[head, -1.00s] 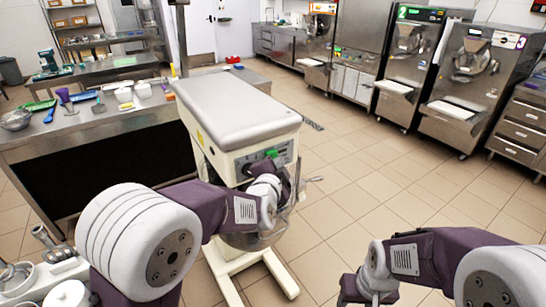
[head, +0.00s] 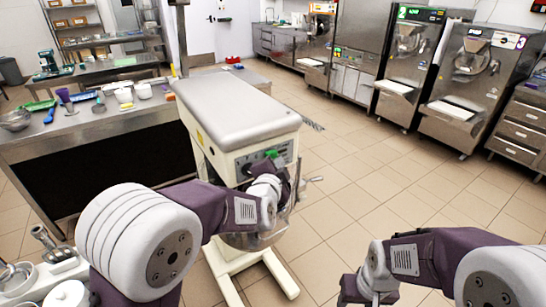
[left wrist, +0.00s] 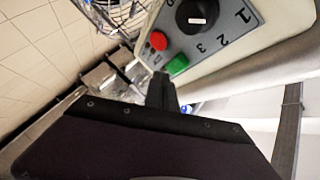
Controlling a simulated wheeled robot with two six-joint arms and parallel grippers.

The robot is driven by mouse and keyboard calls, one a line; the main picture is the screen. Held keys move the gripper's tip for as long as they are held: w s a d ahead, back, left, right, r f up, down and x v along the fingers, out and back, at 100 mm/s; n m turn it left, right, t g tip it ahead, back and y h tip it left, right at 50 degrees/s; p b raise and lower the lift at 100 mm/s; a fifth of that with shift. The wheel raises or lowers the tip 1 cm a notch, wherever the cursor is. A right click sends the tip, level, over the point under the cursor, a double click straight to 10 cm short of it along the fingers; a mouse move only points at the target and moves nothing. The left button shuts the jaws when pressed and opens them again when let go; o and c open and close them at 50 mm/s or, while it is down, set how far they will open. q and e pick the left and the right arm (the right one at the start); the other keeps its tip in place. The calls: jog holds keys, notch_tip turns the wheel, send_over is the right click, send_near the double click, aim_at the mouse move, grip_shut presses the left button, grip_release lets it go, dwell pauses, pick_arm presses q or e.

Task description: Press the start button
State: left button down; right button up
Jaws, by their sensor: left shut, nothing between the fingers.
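The mixer (head: 235,110) stands in front of me, with a control panel on its side. The green start button (left wrist: 178,64) is on that panel in the left wrist view, beside a red button (left wrist: 158,41) and a black dial (left wrist: 197,15). A green spot also shows on the panel in the head view (head: 271,154). My left gripper (left wrist: 160,88) is shut and empty, its tip close beside the green button. I cannot tell whether it touches the panel. My right gripper (head: 352,290) is low at the bottom of the head view, its fingers unclear.
A steel table (head: 110,121) with bowls and utensils stands behind the mixer at left. A wire guard (left wrist: 122,12) is near the panel. Batch freezers (head: 455,95) line the right wall. The tiled floor on the right is clear.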

pick_arm(q)
jog(key=shift+w+a, duration=0.1)
jog(key=shift+w, duration=0.05)
dwell(0.5)
jog(key=shift+w+a, duration=0.15)
jog(key=shift+w, duration=0.1)
